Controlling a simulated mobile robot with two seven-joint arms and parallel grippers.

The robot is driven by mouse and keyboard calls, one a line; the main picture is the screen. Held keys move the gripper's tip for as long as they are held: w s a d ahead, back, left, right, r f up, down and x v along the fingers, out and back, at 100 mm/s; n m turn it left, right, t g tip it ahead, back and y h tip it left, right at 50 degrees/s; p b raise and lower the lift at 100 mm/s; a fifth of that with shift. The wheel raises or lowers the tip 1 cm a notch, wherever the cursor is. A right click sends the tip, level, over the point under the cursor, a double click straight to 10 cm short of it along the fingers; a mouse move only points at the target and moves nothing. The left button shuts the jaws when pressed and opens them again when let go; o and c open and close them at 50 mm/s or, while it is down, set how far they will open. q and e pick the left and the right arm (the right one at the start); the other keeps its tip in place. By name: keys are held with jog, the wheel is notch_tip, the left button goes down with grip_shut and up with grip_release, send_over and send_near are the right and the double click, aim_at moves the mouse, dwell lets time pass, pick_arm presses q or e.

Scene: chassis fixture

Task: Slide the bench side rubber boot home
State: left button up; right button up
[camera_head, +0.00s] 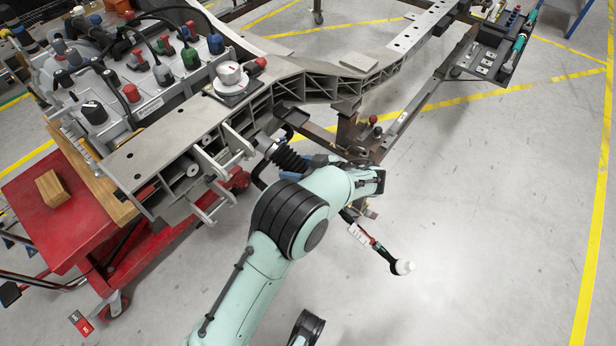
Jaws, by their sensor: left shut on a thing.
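The black ribbed rubber boot (288,156) shows in the head view beside the cast beam's bracket end, just past my mint-green wrist. It lies tilted, with its left end higher, near the bracket. My left gripper (268,160) is shut on the boot; its fingers are mostly hidden by my wrist and the boot. The boot's lower right end is hidden behind my arm, and I cannot tell how far its left end is seated. My right gripper is not in view.
The grey beam (290,85) crosses above, with open brackets (222,165) at its near end. A red cart (60,225) carries a wooden block (53,188) at left. The floor at right is clear.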

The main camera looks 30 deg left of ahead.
pick_arm(q)
jog(key=shift+a+r, duration=0.15)
jog(key=o, duration=1.4)
jog(key=shift+o, duration=0.2)
jog(key=p+v, duration=0.1)
jog(key=v, duration=1.2)
jog(key=shift+p, duration=0.35)
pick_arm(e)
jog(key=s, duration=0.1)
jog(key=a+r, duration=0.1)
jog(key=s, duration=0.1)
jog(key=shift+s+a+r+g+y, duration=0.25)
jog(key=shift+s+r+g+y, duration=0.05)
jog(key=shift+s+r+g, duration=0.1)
pick_arm(q)
jog(key=shift+s+d, duration=0.1)
jog(key=shift+d, duration=0.15)
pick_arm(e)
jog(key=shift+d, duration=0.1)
